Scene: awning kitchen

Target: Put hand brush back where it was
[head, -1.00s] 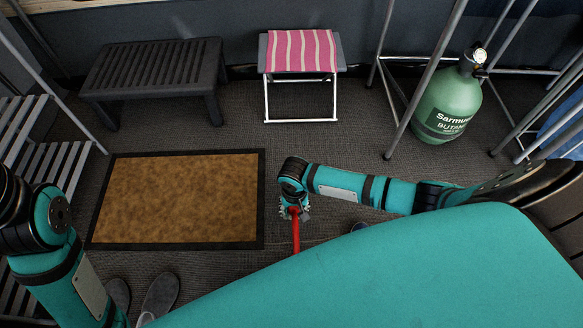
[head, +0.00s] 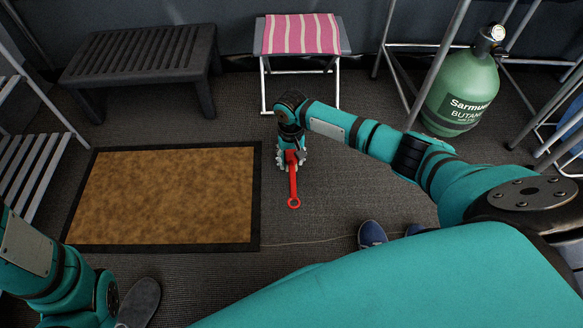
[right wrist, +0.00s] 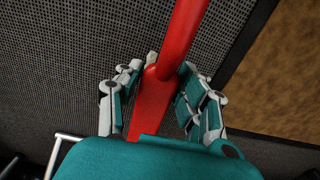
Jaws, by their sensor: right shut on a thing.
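The red hand brush (head: 293,188) is held by my right gripper (head: 292,160), right of the doormat in the head view. Its handle ends in a ring that points toward the bottom of the picture. In the right wrist view the fingers of my right gripper (right wrist: 160,95) are on both sides of the red brush (right wrist: 180,45). The brush's bristles cannot be made out. I cannot tell how high it is above the floor. My left arm shows at the lower left, but its gripper is outside the picture.
A brown doormat (head: 160,195) with a black border lies on the floor. A dark slatted bench (head: 143,52) and a pink striped stool (head: 300,35) stand behind. A green butane bottle (head: 461,92) stands at right among metal legs. Shoes (head: 371,234) rest near my base.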

